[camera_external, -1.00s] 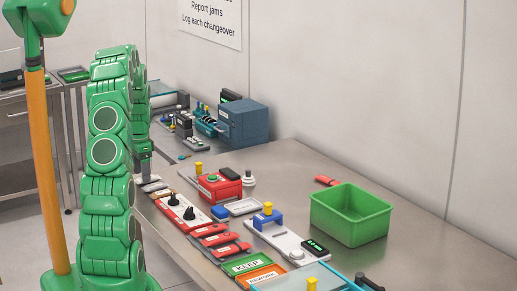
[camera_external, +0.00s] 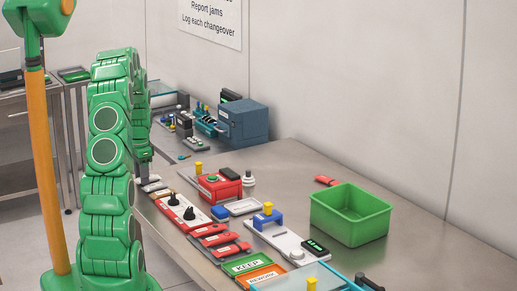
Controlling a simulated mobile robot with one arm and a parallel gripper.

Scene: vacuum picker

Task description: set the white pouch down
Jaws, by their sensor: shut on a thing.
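My gripper (camera_external: 145,168) shows small at the far left edge of the steel table, partly behind my green arm. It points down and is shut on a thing. Small pale flat things (camera_external: 153,186) lie at the table edge right below and beside it. The white pouch cannot be told apart clearly from them at this size. Whether it touches the table is also unclear.
A white panel with black knobs (camera_external: 183,212), a red box (camera_external: 219,188) and red-handled tools (camera_external: 226,245) line the table's left side. A green bin (camera_external: 350,215) stands at right. A blue-grey machine (camera_external: 243,121) stands at the back. Bare steel (camera_external: 300,165) lies behind the bin.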

